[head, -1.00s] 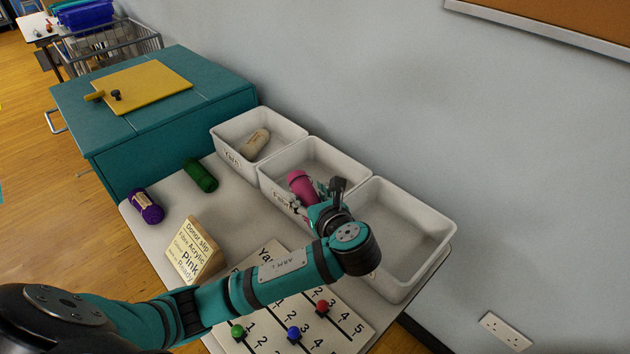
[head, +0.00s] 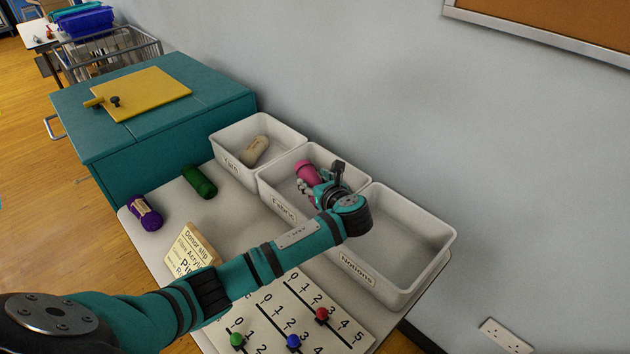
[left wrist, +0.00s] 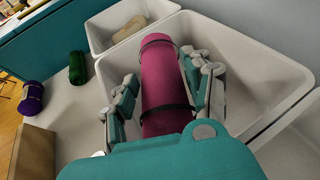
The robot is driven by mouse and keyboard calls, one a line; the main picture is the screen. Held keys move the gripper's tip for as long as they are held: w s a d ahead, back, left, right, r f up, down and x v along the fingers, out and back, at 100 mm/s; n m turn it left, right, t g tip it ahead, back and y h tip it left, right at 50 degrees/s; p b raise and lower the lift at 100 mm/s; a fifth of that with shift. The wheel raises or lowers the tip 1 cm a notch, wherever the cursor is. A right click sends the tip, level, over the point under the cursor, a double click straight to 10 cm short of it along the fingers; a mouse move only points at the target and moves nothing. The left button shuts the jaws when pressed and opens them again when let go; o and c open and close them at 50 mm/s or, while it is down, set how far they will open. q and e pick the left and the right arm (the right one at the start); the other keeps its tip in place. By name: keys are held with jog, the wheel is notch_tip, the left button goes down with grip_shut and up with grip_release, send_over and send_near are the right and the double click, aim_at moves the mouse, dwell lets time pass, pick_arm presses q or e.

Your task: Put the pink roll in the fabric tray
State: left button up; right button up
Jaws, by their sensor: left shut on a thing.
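The pink roll (head: 309,173) is held in my left gripper (head: 318,183), over the middle tray labelled Fabric (head: 283,211). In the left wrist view the pink roll (left wrist: 163,85) has dark bands and lies lengthwise between the two fingers of my left gripper (left wrist: 163,92), which are shut on it. The fabric tray (left wrist: 212,30) spreads around and beneath the roll there. I cannot tell whether the roll touches the tray floor. My right gripper is not in view.
The Yarn tray (head: 230,165) holds a beige roll (head: 254,150). The Notions tray (head: 357,266) is empty. A green roll (head: 199,181), a purple roll (head: 145,212), a donor slip (head: 190,250) and a counting board (head: 262,305) with coloured knobs occupy the table.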

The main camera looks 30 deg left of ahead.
pick_arm(q)
jog(key=shift+f, duration=0.3)
jog(key=shift+f, duration=0.1)
jog(key=o, duration=1.2)
jog(key=shift+r, duration=0.3)
jog(key=v, duration=1.2)
jog(key=shift+r, duration=0.2)
